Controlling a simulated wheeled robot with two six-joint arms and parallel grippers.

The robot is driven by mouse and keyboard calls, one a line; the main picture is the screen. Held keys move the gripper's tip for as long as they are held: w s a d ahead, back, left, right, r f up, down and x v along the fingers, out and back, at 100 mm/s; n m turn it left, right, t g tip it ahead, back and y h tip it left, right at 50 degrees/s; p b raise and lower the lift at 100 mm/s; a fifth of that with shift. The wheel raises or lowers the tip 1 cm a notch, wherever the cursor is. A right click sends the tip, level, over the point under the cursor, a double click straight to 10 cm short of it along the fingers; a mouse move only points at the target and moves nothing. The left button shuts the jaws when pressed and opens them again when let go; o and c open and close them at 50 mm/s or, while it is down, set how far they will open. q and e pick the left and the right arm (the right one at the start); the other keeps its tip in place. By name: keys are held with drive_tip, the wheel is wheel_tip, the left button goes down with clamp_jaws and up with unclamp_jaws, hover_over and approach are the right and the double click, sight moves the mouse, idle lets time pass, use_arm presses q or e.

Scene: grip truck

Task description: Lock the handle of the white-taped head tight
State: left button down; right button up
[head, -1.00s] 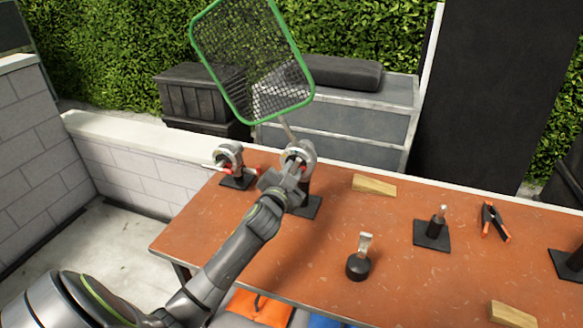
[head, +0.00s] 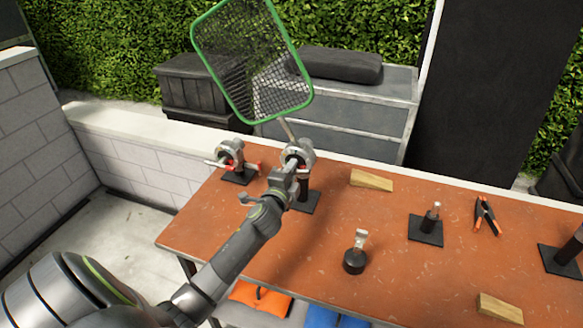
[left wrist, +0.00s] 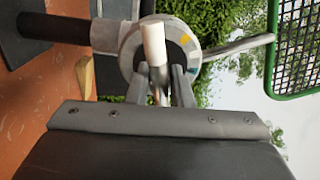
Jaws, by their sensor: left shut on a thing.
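A grip head (head: 304,148) on a black post stands at the table's back left and carries the rod of a green-framed net (head: 254,70). In the left wrist view a white band (left wrist: 108,38) circles its post below the round grey disc (left wrist: 190,35). My left gripper (head: 293,172) reaches this head from the front. In the left wrist view my gripper (left wrist: 160,82) is shut on the head's handle (left wrist: 153,45), whose pale end shows between the fingers. The fingers hide part of the handle. My right gripper is not in view.
A second grip head (head: 232,152) with red on its handle stands close on the left. Wooden wedges (head: 372,180), a black round-based piece (head: 355,261), a post on a plate (head: 426,229) and a clamp (head: 487,216) lie right on the orange table (head: 300,262).

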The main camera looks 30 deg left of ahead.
use_arm(q)
drive_tip(key=shift+m, duration=0.6)
drive_tip(key=c, duration=1.3)
unclamp_jaws()
drive_tip(key=b+v, duration=0.2)
drive_tip(key=v, duration=1.5)
drive_tip(key=shift+s+d, duration=0.15)
